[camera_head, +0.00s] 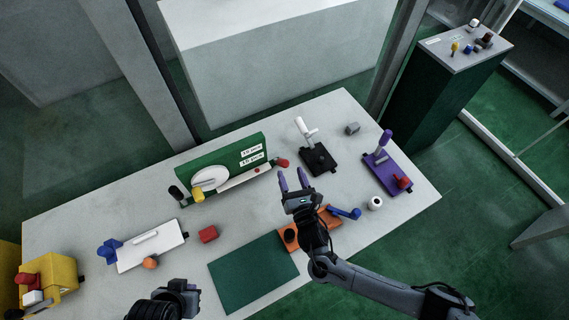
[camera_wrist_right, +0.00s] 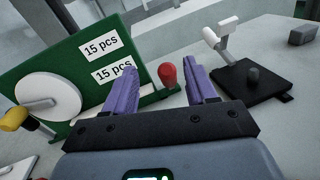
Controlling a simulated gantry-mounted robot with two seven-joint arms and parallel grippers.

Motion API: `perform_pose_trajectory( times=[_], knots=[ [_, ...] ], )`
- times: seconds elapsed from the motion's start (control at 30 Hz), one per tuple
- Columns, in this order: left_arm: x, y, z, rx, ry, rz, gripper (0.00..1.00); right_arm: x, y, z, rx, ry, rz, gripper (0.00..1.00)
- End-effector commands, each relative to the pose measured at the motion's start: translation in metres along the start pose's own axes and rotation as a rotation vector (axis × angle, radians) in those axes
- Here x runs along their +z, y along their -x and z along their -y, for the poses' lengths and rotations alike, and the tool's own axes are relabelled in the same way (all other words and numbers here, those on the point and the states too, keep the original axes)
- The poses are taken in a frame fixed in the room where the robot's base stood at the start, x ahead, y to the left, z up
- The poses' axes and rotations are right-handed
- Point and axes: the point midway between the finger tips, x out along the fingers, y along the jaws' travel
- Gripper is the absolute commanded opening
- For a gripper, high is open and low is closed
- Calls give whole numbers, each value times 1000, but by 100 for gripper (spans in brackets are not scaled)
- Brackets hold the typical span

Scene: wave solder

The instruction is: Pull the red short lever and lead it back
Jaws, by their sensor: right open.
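A short red lever knob (camera_head: 282,163) sticks up at the right end of the green fixture (camera_head: 222,162) with the white disc and the "15 pcs" labels. The knob also shows in the right wrist view (camera_wrist_right: 168,75), between my two purple fingers but beyond their tips. My right gripper (camera_head: 292,175) is open and empty, just in front of the knob and apart from it. My left gripper (camera_head: 180,288) is at the bottom edge, away from the fixture; its jaws are not clear.
A black base with a white lever (camera_head: 306,131) stands right of the knob. A purple base (camera_head: 384,174) with a red knob is farther right. An orange base with a blue lever (camera_head: 344,212) lies beneath my right wrist. A green mat (camera_head: 252,272) lies in front.

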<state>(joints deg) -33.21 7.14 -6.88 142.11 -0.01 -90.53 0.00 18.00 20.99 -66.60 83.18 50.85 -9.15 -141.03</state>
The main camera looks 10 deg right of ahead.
Motion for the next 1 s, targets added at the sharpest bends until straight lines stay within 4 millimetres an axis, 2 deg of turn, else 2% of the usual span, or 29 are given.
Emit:
perform_pose_trajectory(
  times=[0.03, 0.17, 0.2, 0.3, 0.5, 0.7, 1.0],
  knots=[
    [2, -5, 0, -1, -2, 0, 0, -14, 0, 2, 0, 1, -2, 56],
    [4, -13, 0, -2, -2, 0, 0, -40, 0, 6, -1, 0, -2, 56],
    [4, -13, 0, -2, -2, 0, 0, -34, -11, 5, 0, -1, 5, 56],
    [6, -16, 0, -1, -2, 3, 0, -34, -29, 5, 0, -1, 3, 56],
    [7, -21, -1, 1, 1, 0, 0, -34, -57, 5, 1, -2, 1, 56],
    [7, -23, -3, 6, 8, -1, 0, -34, -71, 5, 1, -1, 0, 56],
    [7, -23, -3, 8, 10, -1, 0, -34, -75, 5, 1, -3, -1, 56]
  ],
)
